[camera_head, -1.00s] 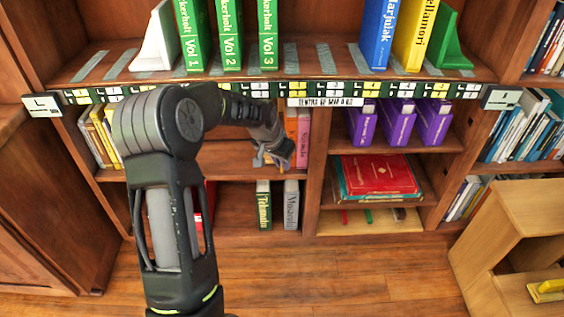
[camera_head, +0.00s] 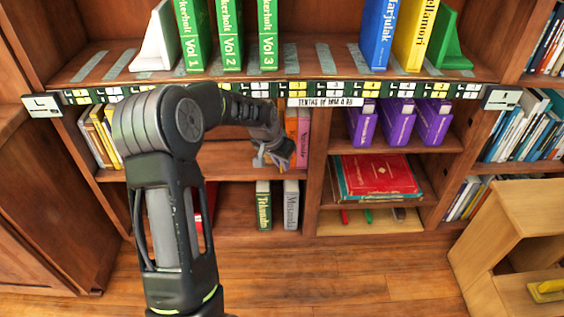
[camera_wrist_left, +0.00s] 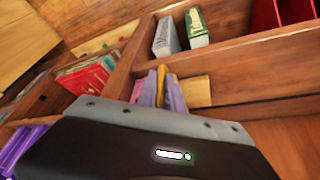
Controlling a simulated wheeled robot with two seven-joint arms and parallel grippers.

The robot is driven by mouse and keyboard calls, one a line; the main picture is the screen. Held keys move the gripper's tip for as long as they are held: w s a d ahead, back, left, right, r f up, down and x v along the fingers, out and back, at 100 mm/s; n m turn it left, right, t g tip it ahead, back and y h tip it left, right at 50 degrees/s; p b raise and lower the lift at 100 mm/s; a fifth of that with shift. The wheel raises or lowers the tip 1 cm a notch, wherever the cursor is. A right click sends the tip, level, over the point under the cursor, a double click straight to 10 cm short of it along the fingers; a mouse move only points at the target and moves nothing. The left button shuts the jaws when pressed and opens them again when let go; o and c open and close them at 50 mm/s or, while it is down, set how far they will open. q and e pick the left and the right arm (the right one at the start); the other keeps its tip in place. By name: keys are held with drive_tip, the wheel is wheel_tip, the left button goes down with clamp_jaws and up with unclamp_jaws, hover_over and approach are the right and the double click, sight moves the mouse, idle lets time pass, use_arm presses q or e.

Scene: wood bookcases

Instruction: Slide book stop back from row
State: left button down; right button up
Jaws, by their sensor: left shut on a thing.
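My left gripper (camera_head: 268,160) reaches into the middle shelf, just left of a short row of upright books, an orange book (camera_head: 291,122) and a pink book (camera_head: 303,136). In the left wrist view its two pale lavender fingers (camera_wrist_left: 163,92) are shut on a thin yellow-tan upright piece, which I take for the book stop (camera_wrist_left: 161,87). A tan flat part (camera_wrist_left: 195,92) shows beside the fingers, perhaps its base. In the head view the gripper hides most of the stop, so I cannot tell whether it touches the books. My right gripper is not in view.
Above are a white bookend (camera_head: 158,38), green volumes (camera_head: 230,35) and a green bookend (camera_head: 448,42). Purple books (camera_head: 398,122) stand right of the divider. Below are a green book (camera_head: 263,205) and a grey book (camera_head: 291,205).

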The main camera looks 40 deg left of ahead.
use_arm(q)
drive_tip(key=s+a+b, duration=0.1)
drive_tip(key=s+a, duration=1.4)
drive_tip(key=a, duration=0.5)
drive_tip(key=shift+s+a, duration=0.15)
drive_tip(key=shift+s, duration=0.15)
drive_tip(key=c, duration=1.5)
unclamp_jaws()
drive_tip(key=p+v, duration=0.2)
drive_tip(key=v, duration=0.5)
drive_tip(key=shift+s+r, duration=0.1)
drive_tip(key=shift+r, duration=0.3)
